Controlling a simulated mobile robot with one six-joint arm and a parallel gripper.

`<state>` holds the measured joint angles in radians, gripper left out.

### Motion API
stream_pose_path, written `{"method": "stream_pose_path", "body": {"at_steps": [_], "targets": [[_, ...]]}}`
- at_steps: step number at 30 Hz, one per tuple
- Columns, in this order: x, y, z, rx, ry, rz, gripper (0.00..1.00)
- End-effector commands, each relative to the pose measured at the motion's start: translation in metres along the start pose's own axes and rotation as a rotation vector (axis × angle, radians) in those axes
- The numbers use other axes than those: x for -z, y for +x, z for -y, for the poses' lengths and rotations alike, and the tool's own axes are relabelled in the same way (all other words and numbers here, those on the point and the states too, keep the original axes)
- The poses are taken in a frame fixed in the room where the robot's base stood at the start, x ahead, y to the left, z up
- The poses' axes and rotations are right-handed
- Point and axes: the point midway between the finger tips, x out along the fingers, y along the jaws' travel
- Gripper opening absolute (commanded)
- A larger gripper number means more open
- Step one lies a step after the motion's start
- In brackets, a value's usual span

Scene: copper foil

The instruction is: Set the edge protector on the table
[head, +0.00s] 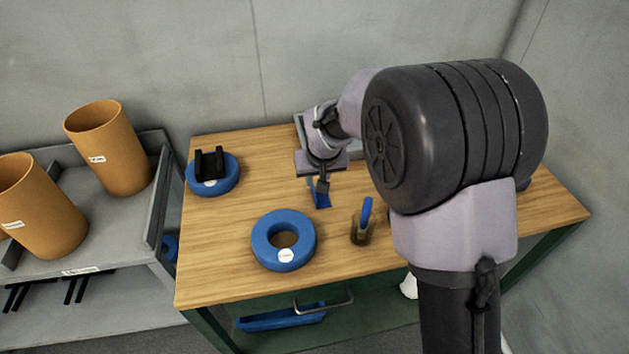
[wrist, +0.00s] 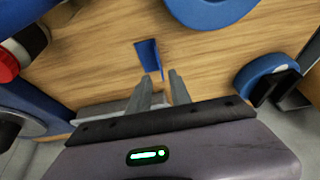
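The edge protector looks like a small blue angled piece (head: 321,195), low over or on the wooden table (head: 215,255), below my gripper (head: 321,184). In the wrist view the edge protector (wrist: 148,58) lies just beyond the fingertips of my gripper (wrist: 161,76). Its thin flange reaches between the two fingers, with a gap and bare wood showing, so the fingers look open around it. I cannot tell whether either finger touches it.
A blue ring (head: 264,234) lies in front, and another (head: 233,184) with a black cradle sits at the far left. A small cup with a blue-handled tool (head: 361,228) stands to the right. A grey tray (head: 301,124) is behind. Bare wood lies between them.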

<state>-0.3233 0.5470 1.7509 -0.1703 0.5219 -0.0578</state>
Motion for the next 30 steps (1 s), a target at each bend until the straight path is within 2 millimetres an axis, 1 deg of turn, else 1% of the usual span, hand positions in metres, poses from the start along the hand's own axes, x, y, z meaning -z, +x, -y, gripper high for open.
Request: {"method": "stream_pose_path", "body": {"at_steps": [1, 3, 6, 10, 11, 13, 14, 15, 17, 18, 20, 21, 22, 24, 25, 27, 30], "targets": [[0.002, -0.015, 0.000, 0.000, -0.001, -0.002, 0.25], [0.001, -0.026, 0.000, 0.000, -0.001, -0.001, 0.25], [0.000, -0.035, 0.000, 0.000, -0.002, 0.000, 0.25], [0.000, -0.037, 0.000, 0.000, -0.001, 0.000, 0.25], [-0.001, -0.040, -0.002, -0.001, 0.005, -0.002, 0.25], [-0.005, -0.065, -0.011, -0.002, 0.044, -0.012, 0.25], [-0.010, -0.082, -0.017, -0.002, 0.072, -0.019, 0.25], [-0.020, -0.111, -0.028, -0.002, 0.123, -0.029, 0.25], [-0.046, -0.160, -0.043, 0.002, 0.216, -0.045, 0.25], [-0.069, -0.190, -0.051, 0.006, 0.280, -0.056, 0.25], [-0.107, -0.229, -0.058, 0.016, 0.378, -0.074, 0.25], [-0.134, -0.249, -0.059, 0.023, 0.438, -0.087, 0.25], [-0.153, -0.261, -0.059, 0.031, 0.479, -0.096, 0.25], [-0.192, -0.278, -0.056, 0.045, 0.560, -0.113, 0.25], [-0.205, -0.282, -0.054, 0.052, 0.586, -0.120, 0.25], [-0.228, -0.287, -0.050, 0.063, 0.633, -0.130, 0.25], [-0.242, -0.288, -0.046, 0.071, 0.663, -0.136, 0.25]]}}
